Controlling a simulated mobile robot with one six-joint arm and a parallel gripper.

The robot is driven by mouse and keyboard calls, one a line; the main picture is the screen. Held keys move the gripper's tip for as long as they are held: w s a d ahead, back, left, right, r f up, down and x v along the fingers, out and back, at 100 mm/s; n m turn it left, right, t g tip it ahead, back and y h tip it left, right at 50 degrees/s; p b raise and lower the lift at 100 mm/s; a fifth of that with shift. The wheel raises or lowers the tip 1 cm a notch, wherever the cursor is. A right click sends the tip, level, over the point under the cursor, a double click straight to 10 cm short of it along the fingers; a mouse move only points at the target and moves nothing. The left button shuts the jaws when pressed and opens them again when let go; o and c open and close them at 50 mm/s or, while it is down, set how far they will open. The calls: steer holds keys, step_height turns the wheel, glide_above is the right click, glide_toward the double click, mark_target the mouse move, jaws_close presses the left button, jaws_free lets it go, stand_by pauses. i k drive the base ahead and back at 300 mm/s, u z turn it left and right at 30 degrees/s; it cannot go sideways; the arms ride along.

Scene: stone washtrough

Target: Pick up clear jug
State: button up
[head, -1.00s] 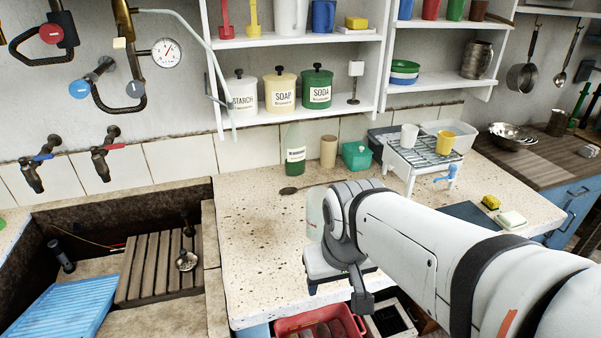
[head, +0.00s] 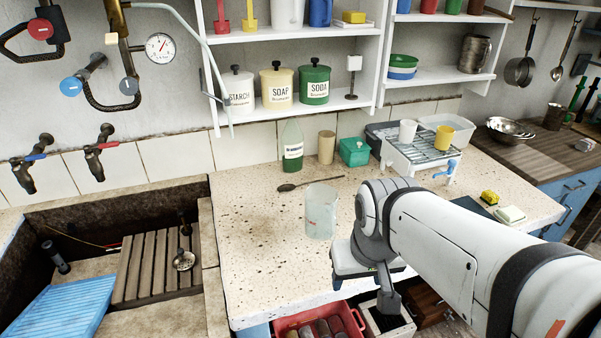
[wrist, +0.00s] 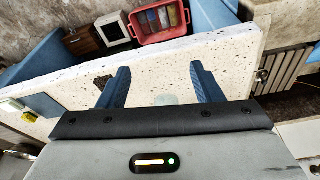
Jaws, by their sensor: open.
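The clear jug (head: 320,212) stands upright on the speckled stone counter (head: 255,235), left of my arm in the head view. It is see-through, with faint reddish marks on its side. In the wrist view my gripper (wrist: 161,84) is open, its two blue fingers wide apart above the counter. A pale translucent patch (wrist: 166,99) shows low between the fingers; it may be part of the jug, but I cannot tell. My fingers are not clearly seen in the head view.
A green-tinted bottle (head: 292,148), a beige cylinder (head: 326,147) and a teal box (head: 355,152) stand behind the jug. A dark spoon (head: 308,184) lies between. A wire rack (head: 425,153) with cups is at right. A red crate (head: 300,326) is below the front edge.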

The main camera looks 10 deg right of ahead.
mark_target(321, 200)
steer(key=u, duration=0.05)
steer(key=k, duration=0.5)
steer(key=z, duration=0.6)
steer(key=i, duration=0.95)
steer(key=u, duration=1.4)
